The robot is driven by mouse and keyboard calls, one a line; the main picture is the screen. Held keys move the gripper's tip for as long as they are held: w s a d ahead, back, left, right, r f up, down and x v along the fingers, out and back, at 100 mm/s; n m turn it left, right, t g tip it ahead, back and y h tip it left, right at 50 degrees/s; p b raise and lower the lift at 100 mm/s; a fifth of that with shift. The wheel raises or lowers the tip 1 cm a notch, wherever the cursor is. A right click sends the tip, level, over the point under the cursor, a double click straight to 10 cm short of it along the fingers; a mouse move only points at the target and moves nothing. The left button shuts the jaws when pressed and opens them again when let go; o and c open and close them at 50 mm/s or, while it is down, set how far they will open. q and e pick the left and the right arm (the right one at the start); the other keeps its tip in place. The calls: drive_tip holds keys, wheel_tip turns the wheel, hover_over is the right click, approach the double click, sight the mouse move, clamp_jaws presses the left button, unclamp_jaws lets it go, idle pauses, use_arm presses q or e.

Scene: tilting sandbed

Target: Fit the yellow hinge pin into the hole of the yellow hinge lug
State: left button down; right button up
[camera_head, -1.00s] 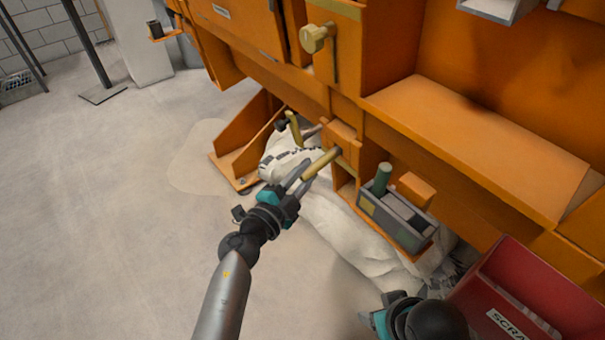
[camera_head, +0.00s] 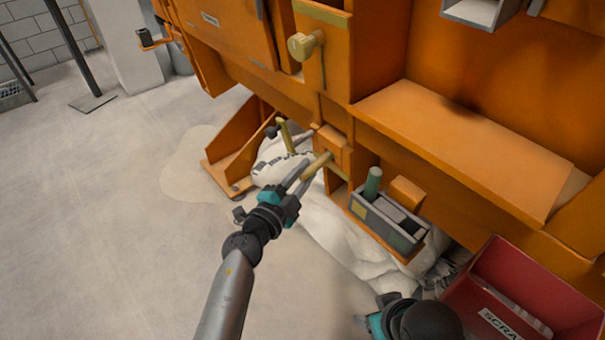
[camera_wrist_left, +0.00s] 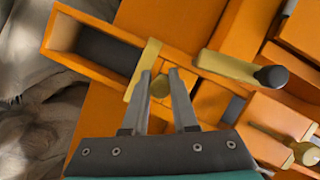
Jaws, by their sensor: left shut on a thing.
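My left gripper (camera_head: 303,178) is shut on the yellow hinge pin (camera_head: 318,165), a short rod pointing up and right toward the orange machine. In the left wrist view the pin (camera_wrist_left: 160,86) shows nearly end-on between the fingertips. The yellow hinge lug (camera_head: 338,171) is a narrow yellow piece below an orange block; in the left wrist view it is a slanted bar (camera_wrist_left: 141,72) just beyond the fingers. The pin's far end is at or very close to the lug; its hole is hidden, so I cannot tell how deep the pin sits. My right gripper (camera_head: 374,323) shows only partly; its fingers are unclear.
A yellow lever (camera_head: 287,137) with a black knob is close to the left gripper. A grey box (camera_head: 392,234) with a green cylinder (camera_head: 373,182) sits on a shelf to the right. A red scrap bin (camera_head: 470,290) is at lower right. Open floor lies left.

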sight(313, 172)
use_arm(q)
drive_tip(key=shift+w+d+r, duration=0.2)
drive_tip(key=shift+w+d, duration=0.15)
drive_tip(key=shift+d, duration=0.25)
drive_tip(key=shift+w+d+r, duration=0.15)
drive_tip(key=shift+w+d, duration=0.15)
drive_tip(key=shift+d, duration=0.35)
drive_tip(key=shift+w+d+r, duration=0.2)
drive_tip(key=shift+w+d, duration=0.15)
drive_tip(key=shift+d, duration=0.25)
idle(0.3)
drive_tip(key=shift+s+a, duration=0.1)
drive_tip(key=shift+s+a+f+p, duration=0.15)
drive_tip(key=shift+a+p, duration=0.1)
drive_tip(key=shift+p, duration=0.05)
drive_tip(key=shift+s+a+f, duration=0.2)
drive_tip(key=shift+s+a, duration=0.2)
drive_tip(key=shift+s, duration=0.1)
drive_tip(key=shift+s+a+f+p, duration=0.2)
drive_tip(key=shift+s+a+p, duration=0.15)
drive_tip(key=shift+a, duration=0.25)
drive_tip(key=shift+s+a+f+p, duration=0.15)
drive_tip(key=shift+s+a, duration=0.35)
drive_tip(key=shift+a, duration=0.3)
drive_tip(key=shift+s+a+f+p, duration=0.1)
drive_tip(key=shift+s+a, duration=0.35)
drive_tip(key=shift+a, duration=0.35)
drive_tip(key=shift+s+a+f+p, duration=0.15)
drive_tip(key=shift+s+a, duration=0.35)
drive_tip(key=shift+a, duration=0.3)
